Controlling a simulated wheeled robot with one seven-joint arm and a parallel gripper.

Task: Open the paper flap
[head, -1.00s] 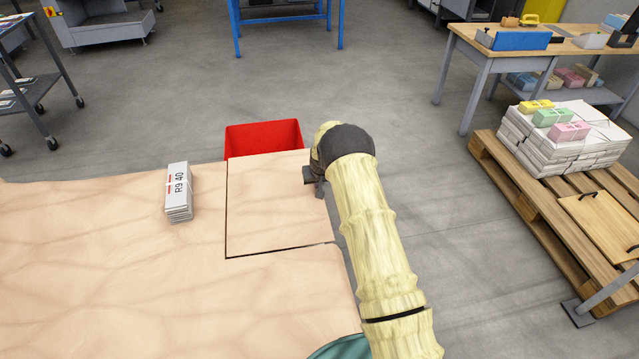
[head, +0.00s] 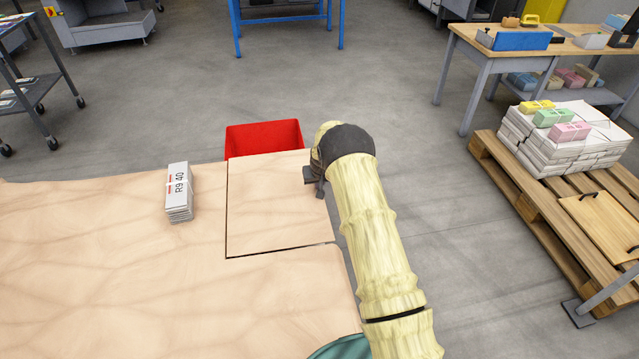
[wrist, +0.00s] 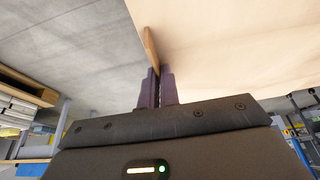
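The paper flap (head: 270,205) is a square wooden panel at the right end of the table, outlined by a thin dark gap on its left and front sides. It lies about level with the tabletop. My gripper (head: 315,181) is at the flap's right edge. In the wrist view, the fingers (wrist: 158,88) are close together, with the flap's thin brown edge (wrist: 151,46) running down between them. My gripper appears shut on that edge. The contact itself is partly hidden by the fingers.
A bundle of papers marked R9 40 (head: 178,192) lies on the table (head: 90,250) left of the flap. A red bin (head: 263,138) stands behind the flap. A pallet (head: 540,197) with paper stacks is at the right. Bare floor lies between.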

